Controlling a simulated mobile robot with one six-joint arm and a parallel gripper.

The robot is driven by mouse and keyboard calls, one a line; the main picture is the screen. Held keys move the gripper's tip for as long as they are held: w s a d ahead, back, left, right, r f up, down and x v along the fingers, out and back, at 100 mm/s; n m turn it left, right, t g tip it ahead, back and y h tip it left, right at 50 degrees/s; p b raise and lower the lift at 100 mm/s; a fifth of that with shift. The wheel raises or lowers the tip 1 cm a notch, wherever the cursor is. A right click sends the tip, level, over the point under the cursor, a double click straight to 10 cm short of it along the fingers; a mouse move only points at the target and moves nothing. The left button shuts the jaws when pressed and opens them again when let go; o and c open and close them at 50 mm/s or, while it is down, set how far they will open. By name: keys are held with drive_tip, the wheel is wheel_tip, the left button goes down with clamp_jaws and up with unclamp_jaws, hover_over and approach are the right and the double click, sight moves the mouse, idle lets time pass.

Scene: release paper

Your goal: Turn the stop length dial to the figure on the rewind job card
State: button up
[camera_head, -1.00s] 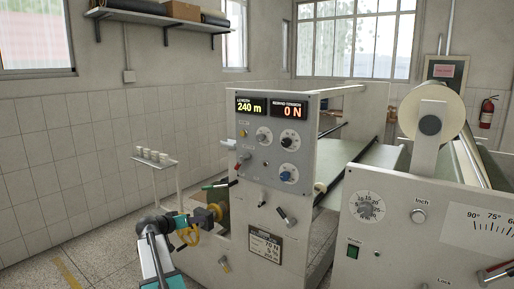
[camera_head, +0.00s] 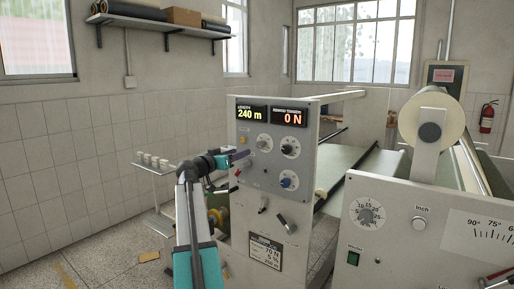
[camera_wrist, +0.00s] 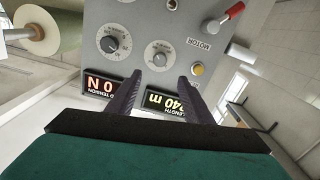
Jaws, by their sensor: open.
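The grey control panel (camera_head: 258,165) carries a lit length display (camera_head: 252,113) reading 240 m. Below it is a pale dial with a grey knob (camera_head: 264,142), which also shows in the wrist view (camera_wrist: 158,52); its lettering is too small to read. The job card (camera_head: 266,253) is low on the panel, with 70 N and 5 % on it; its bottom line looks like 250 m but is blurred. My gripper (camera_head: 246,154) is open and empty, just left of the pale dial. In the wrist view my gripper (camera_wrist: 158,79) points at that dial, its fingers apart.
A yellow button (camera_wrist: 197,68) and a red motor lever (camera_wrist: 230,14) are close by. The tension display (camera_head: 289,118) reads 0 N.

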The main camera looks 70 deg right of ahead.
sight(259, 145)
drive_tip(key=p+x, duration=0.4)
drive_tip(key=x, duration=0.8)
drive_tip(key=shift+r, duration=0.1)
drive_tip(key=shift+p+x, duration=0.5)
drive_tip(key=shift+x, duration=0.4)
drive_tip(key=c, duration=1.1)
drive_tip(key=shift+s, duration=0.1)
